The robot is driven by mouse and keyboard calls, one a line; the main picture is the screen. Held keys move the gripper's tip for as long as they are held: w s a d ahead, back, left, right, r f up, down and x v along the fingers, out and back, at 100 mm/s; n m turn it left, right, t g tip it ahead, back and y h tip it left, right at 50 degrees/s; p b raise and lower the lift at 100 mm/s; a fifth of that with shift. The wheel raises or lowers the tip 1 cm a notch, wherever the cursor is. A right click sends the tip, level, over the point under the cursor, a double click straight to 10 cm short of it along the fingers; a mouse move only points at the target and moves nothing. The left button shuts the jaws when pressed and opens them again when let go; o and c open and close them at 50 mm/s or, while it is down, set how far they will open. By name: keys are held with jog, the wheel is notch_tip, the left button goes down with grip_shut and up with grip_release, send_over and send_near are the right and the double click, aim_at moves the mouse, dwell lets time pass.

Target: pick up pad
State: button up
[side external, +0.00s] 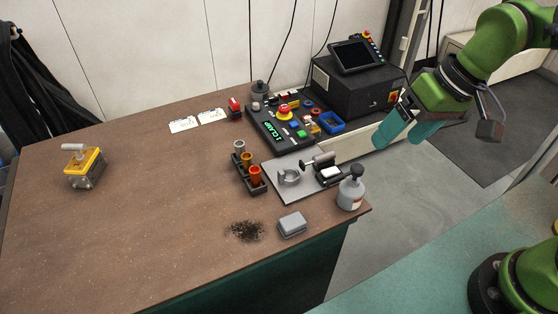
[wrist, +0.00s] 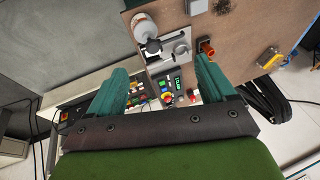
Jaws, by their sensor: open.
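The pad (side external: 292,224) is a small light grey block lying flat near the table's front edge, beside a patch of dark debris (side external: 245,231). In the wrist view a grey shape at the top edge looks like the pad (wrist: 197,7), partly cut off. My gripper (side external: 401,139) has teal fingers and hangs beyond the table's right side, well above and away from the pad. In the wrist view the fingers stand apart with nothing between them.
A grey bottle (side external: 351,190) stands right of the pad. Behind the pad are a clamp fixture (side external: 287,194) and a rack of cups (side external: 249,174). A control panel (side external: 280,130) and black box (side external: 356,85) stand farther back.

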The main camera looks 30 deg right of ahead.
jog(key=w+a+f+n+g+h, duration=0.1)
jog(key=w+a+f+g, duration=0.15)
jog(key=a, duration=0.55)
jog(key=w+a+f+n+g+h, duration=0.1)
jog(key=w+a+f, duration=0.15)
jog(key=a, duration=0.45)
jog(key=m, duration=0.1)
send_over(293, 220)
jog(key=shift+h, duration=0.4)
notch_tip(293, 220, down, 10)
jog(key=shift+s+d+f, duration=0.1)
jog(key=shift+f, duration=2.95)
jog(key=c, duration=1.1)
